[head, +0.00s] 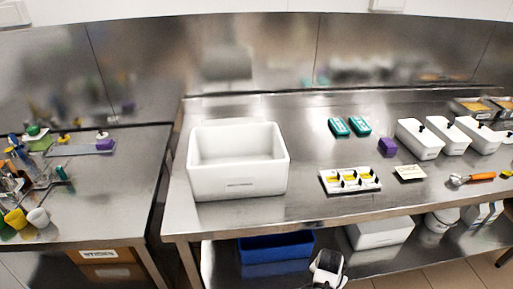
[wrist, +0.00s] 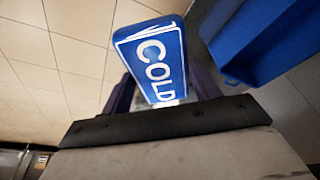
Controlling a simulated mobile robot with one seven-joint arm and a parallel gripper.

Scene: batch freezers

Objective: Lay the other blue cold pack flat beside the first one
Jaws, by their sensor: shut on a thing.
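A blue cold pack (wrist: 158,60) with white "COLD" lettering shows in the wrist view. My gripper (wrist: 163,88) is shut on it, with a dark finger on each side. The pack's lower end is hidden by the gripper body. I cannot make out the held pack in the head view, where a white part of my arm shows at the bottom edge. I see no other blue cold pack for certain. The white open box (head: 238,187) stands on the bench, and its floor is hidden by the front wall.
Two teal packs (head: 338,127) lie side by side at the back, near a purple block (head: 387,147). A tray with yellow items (head: 350,190) and white tubs (head: 420,142) stand on the right. Below are a blue bin (head: 275,248), also in the wrist view (wrist: 265,40), and a white box (head: 380,235).

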